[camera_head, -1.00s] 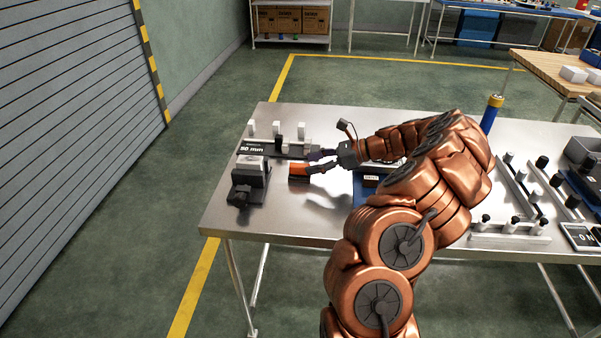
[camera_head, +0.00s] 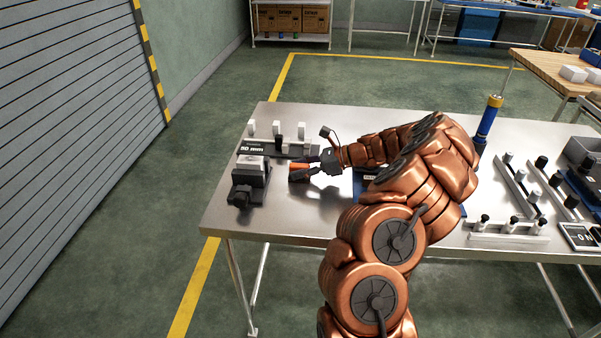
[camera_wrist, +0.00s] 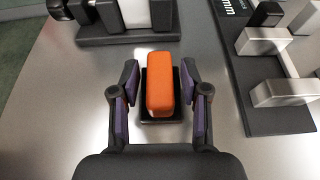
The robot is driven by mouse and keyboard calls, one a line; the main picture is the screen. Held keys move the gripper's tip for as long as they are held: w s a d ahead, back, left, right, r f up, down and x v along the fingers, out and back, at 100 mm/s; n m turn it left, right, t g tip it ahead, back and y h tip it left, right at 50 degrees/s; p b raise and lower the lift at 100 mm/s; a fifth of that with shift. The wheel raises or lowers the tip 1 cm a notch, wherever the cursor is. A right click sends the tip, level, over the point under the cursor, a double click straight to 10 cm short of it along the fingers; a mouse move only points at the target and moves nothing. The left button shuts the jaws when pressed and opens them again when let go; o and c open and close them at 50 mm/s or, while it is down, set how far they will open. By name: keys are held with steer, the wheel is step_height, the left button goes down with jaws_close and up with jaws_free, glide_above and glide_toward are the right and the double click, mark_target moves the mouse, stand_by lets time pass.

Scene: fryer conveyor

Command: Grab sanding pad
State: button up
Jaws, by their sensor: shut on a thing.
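The sanding pad is an orange block with a dark base (camera_wrist: 160,85); it sits at the middle of the wrist view, between the two purple-and-black fingers of my gripper (camera_wrist: 159,82). In the head view the orange pad (camera_head: 298,167) is at the left part of the steel table, partly hidden by my gripper (camera_head: 310,168). My gripper is shut on the pad, one finger on each side. In the wrist view small gaps seem to show beside the orange part. I cannot tell whether the pad touches the table.
A dark vise-like fixture (camera_head: 250,182) stands just left of the pad. Behind is a rack marked 50 mm (camera_head: 262,147) with white and black blocks. My arm covers part of a blue tray (camera_head: 364,186). A blue-and-yellow cylinder (camera_head: 488,122) and more racks are at right.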

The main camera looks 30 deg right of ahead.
mark_target(300, 165)
steer(key=shift+c, duration=0.7)
steer(key=shift+s+r, duration=0.1)
steer(key=shift+r, duration=1.8)
steer(key=s+a, duration=0.3)
steer(key=s, duration=0.1)
steer(key=s+a+r+b, duration=0.1)
steer(key=s+a, duration=0.2)
steer(key=s, duration=0.1)
steer(key=s+a, duration=0.3)
steer(key=s, duration=0.1)
steer(key=shift+s+a+r+b, duration=0.1)
steer(key=shift+s+r+b, duration=0.05)
steer(key=shift+s+b, duration=0.25)
